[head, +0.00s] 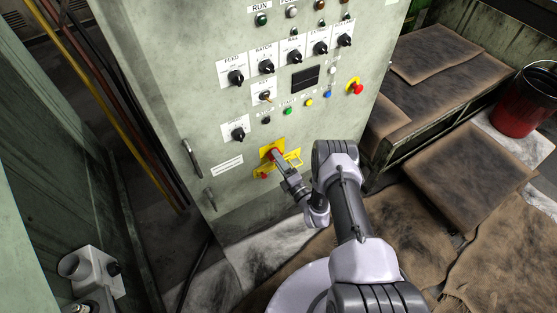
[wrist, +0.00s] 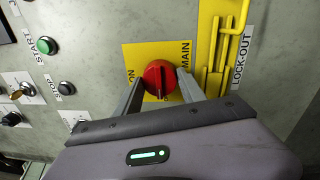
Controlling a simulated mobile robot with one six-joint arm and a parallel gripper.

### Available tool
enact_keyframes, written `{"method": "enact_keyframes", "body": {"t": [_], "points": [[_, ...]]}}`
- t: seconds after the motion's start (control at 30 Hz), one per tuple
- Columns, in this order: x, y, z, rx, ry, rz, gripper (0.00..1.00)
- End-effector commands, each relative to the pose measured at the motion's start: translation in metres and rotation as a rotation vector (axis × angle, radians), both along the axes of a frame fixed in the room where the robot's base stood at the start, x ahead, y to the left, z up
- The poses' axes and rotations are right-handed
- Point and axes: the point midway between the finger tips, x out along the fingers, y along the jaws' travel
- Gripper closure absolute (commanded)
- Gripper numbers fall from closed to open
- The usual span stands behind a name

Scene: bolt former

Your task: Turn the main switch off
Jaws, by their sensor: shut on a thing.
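The main switch is a red rotary knob (wrist: 160,77) on a yellow plate marked MAIN and ON in the wrist view. In the head view its yellow plate (head: 265,152) is low on the front of the grey-green control cabinet (head: 225,120). My gripper (wrist: 161,86) is shut on the red knob, with one finger on each side of it. My gripper (head: 279,162) also reaches the plate in the head view, where it hides part of the knob. A dark mark shows on the knob's face; I cannot tell its exact setting.
A yellow lock-out bracket (wrist: 221,50) stands close beside the plate. A green START button (wrist: 46,45) and a black STOP button (wrist: 66,88) are nearby. A red emergency button (head: 355,87) is higher up. A bench (head: 440,80) and red bucket (head: 522,103) are at right.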

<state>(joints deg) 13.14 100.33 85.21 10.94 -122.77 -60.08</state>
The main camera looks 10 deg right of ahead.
Motion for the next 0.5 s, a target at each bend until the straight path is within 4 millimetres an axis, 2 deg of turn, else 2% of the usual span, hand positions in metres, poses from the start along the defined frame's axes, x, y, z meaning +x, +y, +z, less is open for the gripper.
{"method": "enact_keyframes", "body": {"t": [0.37, 0.4, 0.5], "points": [[0.0019, 0.0002, 0.0025, -0.005, -0.008, 0.001, 0.93], [0.0019, 0.0001, 0.0026, -0.005, -0.008, 0.001, 0.47], [0.0015, 0.0000, 0.0021, -0.004, -0.007, 0.000, 0.31]]}}
